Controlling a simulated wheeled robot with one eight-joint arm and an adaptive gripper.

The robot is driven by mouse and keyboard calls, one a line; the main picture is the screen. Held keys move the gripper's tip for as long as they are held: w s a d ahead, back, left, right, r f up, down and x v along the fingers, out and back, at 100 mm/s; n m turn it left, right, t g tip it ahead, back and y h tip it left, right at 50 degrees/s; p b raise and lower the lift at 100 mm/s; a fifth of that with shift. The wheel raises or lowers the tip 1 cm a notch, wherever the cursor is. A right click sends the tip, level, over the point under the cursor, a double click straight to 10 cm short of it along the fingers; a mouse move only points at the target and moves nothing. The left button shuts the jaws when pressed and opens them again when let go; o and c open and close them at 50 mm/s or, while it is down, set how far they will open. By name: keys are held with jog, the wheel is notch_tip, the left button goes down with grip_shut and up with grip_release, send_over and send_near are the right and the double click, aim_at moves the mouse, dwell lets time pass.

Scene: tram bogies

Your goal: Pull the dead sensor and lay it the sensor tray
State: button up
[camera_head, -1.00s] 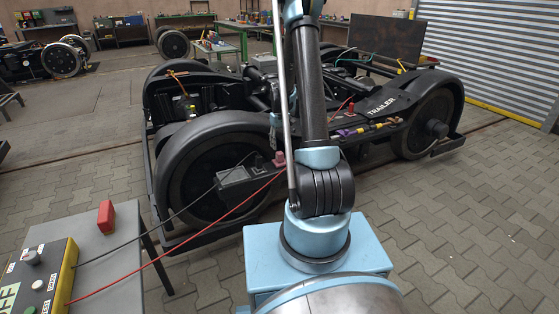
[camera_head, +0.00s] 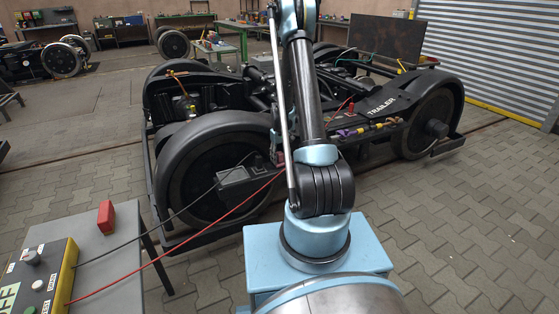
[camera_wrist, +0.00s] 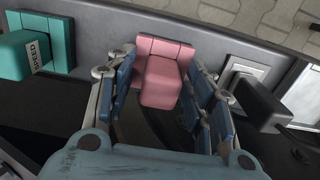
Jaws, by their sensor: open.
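A pink block-shaped part (camera_wrist: 163,75) sits on the grey bogie frame in the wrist view. My gripper (camera_wrist: 161,88) is open, with its blue-padded fingers on either side of this block; the block's lower end is between them. I cannot tell whether the pads touch it. A teal block (camera_wrist: 32,52) marked SPEED is to the left, and a dark block (camera_wrist: 258,103) on a pale plate is to the right. No label shows which is the dead sensor. In the head view my arm hides most of the gripper's area. I cannot make out a sensor tray.
The black bogie marked TRAILER (camera_head: 382,106) fills the middle. A grey table (camera_head: 118,234) at the left carries a yellow-edged control box (camera_head: 40,283) and a red block (camera_head: 106,217). Red and black cables run from the box to the bogie. Paved floor is clear at the right.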

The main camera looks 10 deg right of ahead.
aim_at(280, 153)
dwell(0.8)
grip_shut()
jog(key=shift+r, duration=0.15)
jog(key=shift+r, duration=2.85)
